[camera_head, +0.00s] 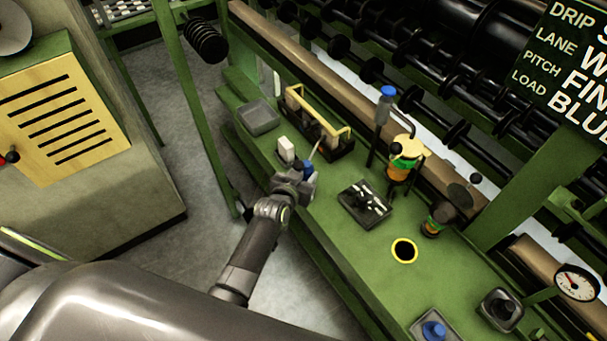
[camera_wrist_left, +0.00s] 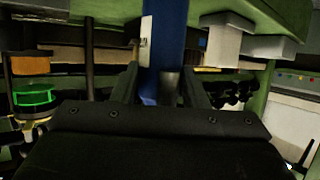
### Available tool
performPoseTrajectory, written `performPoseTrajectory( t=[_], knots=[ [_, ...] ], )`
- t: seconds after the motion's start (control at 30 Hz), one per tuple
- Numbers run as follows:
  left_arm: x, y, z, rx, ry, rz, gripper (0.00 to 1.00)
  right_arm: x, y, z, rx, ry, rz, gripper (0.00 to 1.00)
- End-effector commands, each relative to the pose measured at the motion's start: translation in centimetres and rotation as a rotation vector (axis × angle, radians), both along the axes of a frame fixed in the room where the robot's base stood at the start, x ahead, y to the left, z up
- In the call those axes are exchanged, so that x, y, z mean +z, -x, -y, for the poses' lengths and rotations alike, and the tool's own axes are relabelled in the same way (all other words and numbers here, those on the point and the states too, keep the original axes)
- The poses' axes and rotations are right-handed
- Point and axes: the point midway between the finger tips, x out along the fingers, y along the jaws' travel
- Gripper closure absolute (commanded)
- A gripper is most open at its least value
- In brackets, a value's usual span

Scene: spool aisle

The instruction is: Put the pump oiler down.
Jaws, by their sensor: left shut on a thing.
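My left gripper (camera_head: 296,182) is shut on the blue pump oiler (camera_head: 308,168), near the left edge of the green bench (camera_head: 325,228). Its thin pale spout (camera_head: 316,149) points up toward the yellow-handled carrier. In the left wrist view the oiler's blue body (camera_wrist_left: 166,38) stands between the fingers (camera_wrist_left: 160,88). The gripper hides part of the oiler, and I cannot tell if its base touches the bench. My right gripper is not in view.
A white block (camera_head: 285,149) stands close beside the oiler. Behind are a grey tray (camera_head: 258,118) and a dark carrier with a yellow handle (camera_head: 321,108). Bare bench shows between.

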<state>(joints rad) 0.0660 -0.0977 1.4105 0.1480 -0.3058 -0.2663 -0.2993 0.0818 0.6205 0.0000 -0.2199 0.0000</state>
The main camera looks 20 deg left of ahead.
Motion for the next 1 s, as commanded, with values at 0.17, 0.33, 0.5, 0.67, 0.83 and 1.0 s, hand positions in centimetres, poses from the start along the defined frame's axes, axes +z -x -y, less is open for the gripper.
performPoseTrajectory(
  t=[0.17,0.33,0.5,0.67,0.83,1.0],
  knots=[
    [-0.3,0.0,0.0,0.000,0.000,0.000,0.55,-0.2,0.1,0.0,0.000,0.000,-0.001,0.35],
    [-0.3,0.0,0.0,0.000,0.000,-0.001,0.38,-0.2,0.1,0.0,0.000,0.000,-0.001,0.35],
    [-0.3,0.0,0.0,0.000,0.000,-0.001,0.38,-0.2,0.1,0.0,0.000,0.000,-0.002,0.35],
    [0.2,0.0,0.0,0.000,0.000,0.000,0.38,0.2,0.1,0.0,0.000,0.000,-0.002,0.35],
    [0.5,1.5,-0.1,0.001,0.000,-0.001,0.38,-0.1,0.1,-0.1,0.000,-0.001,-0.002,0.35],
    [1.4,3.8,-0.4,0.002,0.002,-0.002,0.38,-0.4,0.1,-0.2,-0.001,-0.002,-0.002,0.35]
  ],
)
